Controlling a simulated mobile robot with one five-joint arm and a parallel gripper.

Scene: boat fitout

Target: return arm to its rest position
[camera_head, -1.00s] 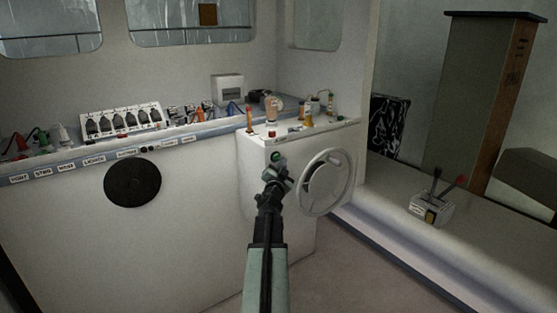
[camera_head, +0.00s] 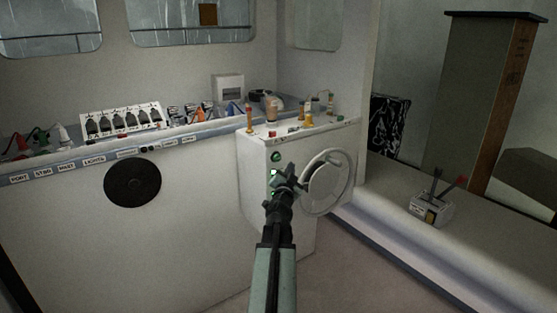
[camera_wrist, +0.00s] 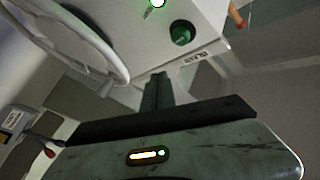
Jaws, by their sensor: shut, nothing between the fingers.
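My gripper (camera_head: 287,175) is in front of the white helm console (camera_head: 252,172), beside the left rim of the steering wheel (camera_head: 326,182) in the head view. It is shut and empty. I cannot tell whether it touches the wheel. A green button (camera_head: 276,156) shows on the console face just above it, with small green lights below, partly hidden by my arm. In the wrist view, the wheel (camera_wrist: 100,45) is at upper left, and the green knob (camera_wrist: 181,33) and a lit green light (camera_wrist: 157,3) are at the top.
A long counter with a switch panel (camera_head: 122,119) and plugs runs left. A round black disc (camera_head: 133,183) is on its front. Bottles stand on the console top. A lever box (camera_head: 432,209) sits on the right bench (camera_head: 385,208). The floor (camera_head: 350,275) is clear.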

